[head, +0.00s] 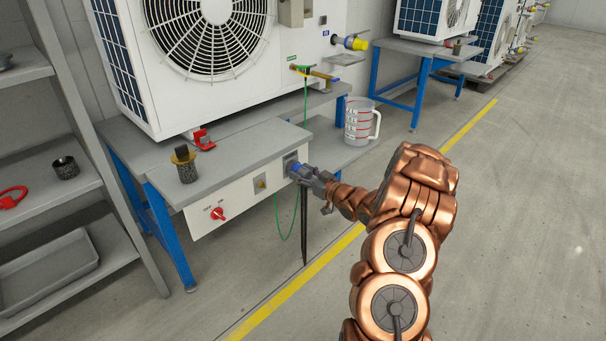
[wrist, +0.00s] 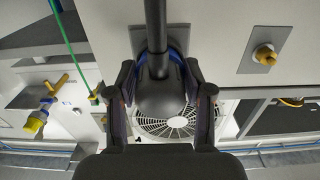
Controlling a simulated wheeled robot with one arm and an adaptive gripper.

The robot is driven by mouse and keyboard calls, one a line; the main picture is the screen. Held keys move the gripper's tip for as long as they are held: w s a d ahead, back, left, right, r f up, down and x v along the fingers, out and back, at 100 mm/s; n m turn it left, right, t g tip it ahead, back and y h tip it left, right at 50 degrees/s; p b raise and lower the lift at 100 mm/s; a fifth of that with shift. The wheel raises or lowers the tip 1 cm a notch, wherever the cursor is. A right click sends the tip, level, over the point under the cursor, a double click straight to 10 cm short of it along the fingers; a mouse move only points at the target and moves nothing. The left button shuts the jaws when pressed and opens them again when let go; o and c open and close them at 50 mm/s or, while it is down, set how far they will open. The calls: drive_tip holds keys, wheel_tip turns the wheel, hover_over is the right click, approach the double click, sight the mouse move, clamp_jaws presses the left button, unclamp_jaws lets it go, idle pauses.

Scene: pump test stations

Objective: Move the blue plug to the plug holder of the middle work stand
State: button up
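The blue plug (head: 295,168) sits at a grey plate on the front panel of the nearest work stand (head: 235,147). In the wrist view its dark body (wrist: 160,95) fills the space between my fingers, with a blue edge behind and a black cable attached. In the head view the cable (head: 304,225) hangs towards the floor. My gripper (head: 312,176) is at the plug, one finger on each side. I cannot tell if the fingers press on it. A second stand (head: 430,50) is further back; no plug holder can be made out on it.
A red switch (head: 218,214) and a yellow fitting (head: 260,184) are on the same panel. A measuring jug (head: 360,122) stands on the lower shelf. A green hose (head: 278,215) loops below the panel. A grey shelf rack is at the left. The floor to the right is clear.

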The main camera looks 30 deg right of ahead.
drive_tip(key=o, duration=0.4)
drive_tip(key=shift+c, duration=0.2)
drive_tip(key=v, duration=1.2)
drive_tip(key=shift+r, duration=0.1)
idle(0.4)
